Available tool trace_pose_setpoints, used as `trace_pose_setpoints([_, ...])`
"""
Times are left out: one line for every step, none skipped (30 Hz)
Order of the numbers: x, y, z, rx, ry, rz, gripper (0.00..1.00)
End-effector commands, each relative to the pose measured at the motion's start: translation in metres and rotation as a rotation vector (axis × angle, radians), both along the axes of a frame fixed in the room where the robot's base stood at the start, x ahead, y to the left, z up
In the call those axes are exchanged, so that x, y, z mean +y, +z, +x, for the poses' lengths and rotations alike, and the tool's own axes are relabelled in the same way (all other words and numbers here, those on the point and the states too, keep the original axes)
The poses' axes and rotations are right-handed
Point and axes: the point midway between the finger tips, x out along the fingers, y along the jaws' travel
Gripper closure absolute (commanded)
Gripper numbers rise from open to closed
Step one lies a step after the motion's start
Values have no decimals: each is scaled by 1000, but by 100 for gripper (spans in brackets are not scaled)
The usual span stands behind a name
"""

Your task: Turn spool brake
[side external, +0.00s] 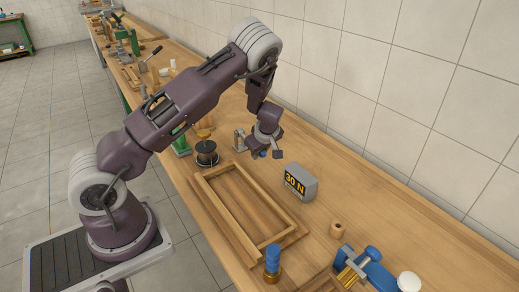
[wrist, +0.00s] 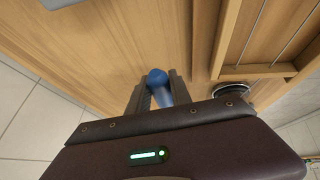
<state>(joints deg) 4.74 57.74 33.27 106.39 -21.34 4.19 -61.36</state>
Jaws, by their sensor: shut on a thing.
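My gripper (side external: 268,150) is low over the bench, right of the black spool (side external: 206,152). It is shut on a blue handle (side external: 262,155), of which only a small part shows in the side view. In the wrist view the handle's rounded blue end (wrist: 157,77) lies between the two dark fingers of my gripper (wrist: 158,86). A small grey metal bracket (side external: 240,140) stands between the spool and my gripper. I cannot tell whether the handle joins it. The spool's dark rim (wrist: 234,89) shows in the wrist view, partly hidden by my gripper body.
A wooden frame (side external: 219,203) lies in front; its wires (wrist: 258,30) show in the wrist view. A grey "30 N" block (side external: 300,182) stands to the right. A blue-handled tool (side external: 272,262) stands by the front edge. The tiled wall (side external: 400,95) runs behind the bench.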

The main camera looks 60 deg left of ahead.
Motion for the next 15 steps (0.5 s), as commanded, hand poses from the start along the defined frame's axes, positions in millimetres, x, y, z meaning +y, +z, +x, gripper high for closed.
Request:
trace_pose_setpoints([-1,-2,0,2,-1,2,100])
trace_pose_setpoints([0,-2,0,2,-1,3,100])
trace_pose_setpoints([0,-2,0,2,-1,4,100])
trace_pose_setpoints([0,-2,0,2,-1,5,100])
trace_pose_setpoints([-1,-2,0,2,-1,5,100])
trace_pose_setpoints([0,-2,-1,2,-1,5,100])
trace_pose_setpoints([-1,-2,-1,3,-1,5,100])
trace_pose_setpoints([-1,-3,-1,3,-1,4,100])
trace_pose_setpoints([-1,-3,-1,4,-2,4,100])
trace_pose_setpoints([-1,-3,-1,4,-2,4,100])
trace_pose_setpoints([-1,-3,-1,4,-2,4,100])
trace_pose_setpoints([-1,-3,-1,5,-1,4,100])
trace_pose_setpoints([-1,-3,-1,5,-1,3,69])
trace_pose_setpoints([-1,-3,-1,5,-1,3,63])
trace_pose_setpoints([-1,-3,-1,4,-2,3,55])
